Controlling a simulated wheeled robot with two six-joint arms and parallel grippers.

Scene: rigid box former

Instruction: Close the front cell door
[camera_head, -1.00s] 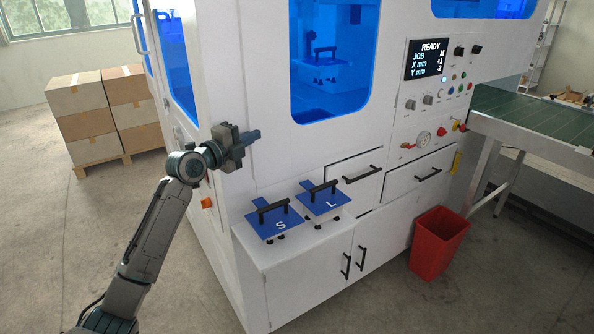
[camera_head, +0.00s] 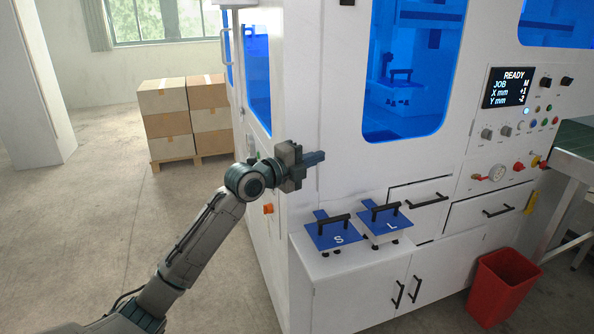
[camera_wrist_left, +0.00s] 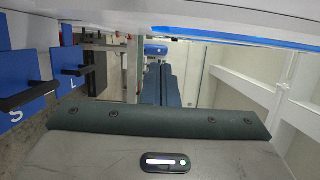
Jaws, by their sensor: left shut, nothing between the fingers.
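The front of the white machine has a panel with a tall blue window (camera_head: 405,75), which looks like the front cell door. It looks about flush with the machine front; I cannot tell whether a gap stands open. My left gripper (camera_head: 318,158) is shut and empty, in front of the white panel left of the window's lower corner. I cannot tell whether it touches the panel. In the left wrist view the shut fingers (camera_wrist_left: 160,82) lie below a white surface with a blue strip (camera_wrist_left: 235,40). My right gripper is not in view.
Blue plates marked S (camera_head: 333,233) and L (camera_head: 385,220) stand on a white ledge below the gripper. The control panel (camera_head: 508,88) reads READY. A red bin (camera_head: 502,288) stands at the lower right. Stacked boxes (camera_head: 185,118) stand behind left, with open floor before them.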

